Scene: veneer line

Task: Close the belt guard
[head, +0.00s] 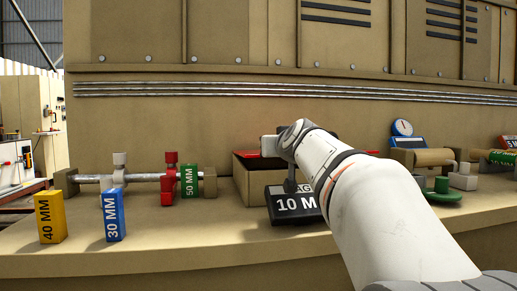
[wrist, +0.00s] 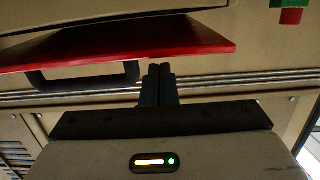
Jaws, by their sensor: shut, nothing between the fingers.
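The belt guard appears to be the red panel (wrist: 120,45) with a dark handle (wrist: 85,77), seen large in the wrist view. In the head view its red edge (head: 245,154) shows at the top of a tan box (head: 255,187), mostly hidden behind my arm. My gripper (wrist: 158,70) is shut and empty. Its fingertips appear close to the panel's edge, beside one end of the handle. I cannot tell whether they touch. In the head view the fingers are hard to make out. How far the guard stands open is hidden.
Yellow (head: 46,217) and blue (head: 113,215) blocks stand left, before a rod with a red clamp (head: 168,180) and green block (head: 190,180). A dial gauge (head: 402,128) and rollers lie right. The front ledge is mostly clear.

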